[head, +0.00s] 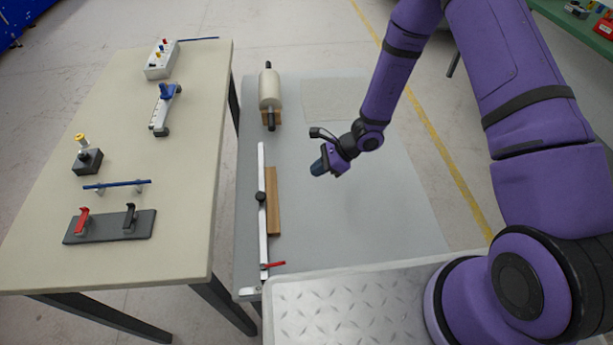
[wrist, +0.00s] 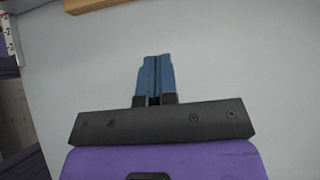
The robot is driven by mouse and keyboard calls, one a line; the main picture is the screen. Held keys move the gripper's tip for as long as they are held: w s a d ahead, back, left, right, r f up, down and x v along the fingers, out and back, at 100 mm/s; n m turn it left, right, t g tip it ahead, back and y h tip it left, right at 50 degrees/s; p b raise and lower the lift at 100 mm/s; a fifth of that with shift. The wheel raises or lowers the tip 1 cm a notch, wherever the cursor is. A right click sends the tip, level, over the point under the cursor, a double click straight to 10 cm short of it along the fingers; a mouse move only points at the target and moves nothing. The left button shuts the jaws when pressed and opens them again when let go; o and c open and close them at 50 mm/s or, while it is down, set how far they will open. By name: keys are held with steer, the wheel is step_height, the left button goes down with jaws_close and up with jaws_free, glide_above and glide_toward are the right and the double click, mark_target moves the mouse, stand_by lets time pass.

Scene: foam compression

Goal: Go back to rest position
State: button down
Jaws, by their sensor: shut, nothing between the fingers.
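My purple arm reaches down over the grey table from the right in the head view. My gripper (head: 318,167) hangs over the middle of the grey table (head: 390,220), apart from the things on it. In the wrist view the two blue fingers of my gripper (wrist: 154,78) are pressed together with nothing between them. Only bare grey surface shows around the fingertips there.
A white bar with a red lever (head: 262,220) and a wooden strip (head: 273,200) lie left of my gripper. A cream roller (head: 269,90) stands behind them. A beige table (head: 120,250) with several small fixtures stands at left. The grey table's right side is clear.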

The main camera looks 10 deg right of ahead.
steer(key=s+d+r+n+h, duration=0.15)
steer(key=r+n, duration=0.25)
steer(key=r, duration=0.7)
steer(key=s+d+r+n, duration=0.1)
steer(key=d+r+n, duration=0.2)
steer(key=r, duration=0.7)
steer(key=s+d+r+n+h, duration=0.15)
steer(key=r+n, duration=0.25)
steer(key=r, duration=0.7)
steer(key=s+d+r+n+t+h, duration=0.2)
steer(key=s+d+r+n+h, duration=0.1)
steer(key=s+d+r, duration=0.4)
steer(key=s+d+r+n+t+h, duration=0.3)
steer(key=s+d+r, duration=0.4)
steer(key=s+r, duration=0.4)
steer(key=s+n, duration=0.1)
steer(key=s, duration=0.2)
steer(key=shift+s+d, duration=0.2)
steer(key=shift+s, duration=0.05)
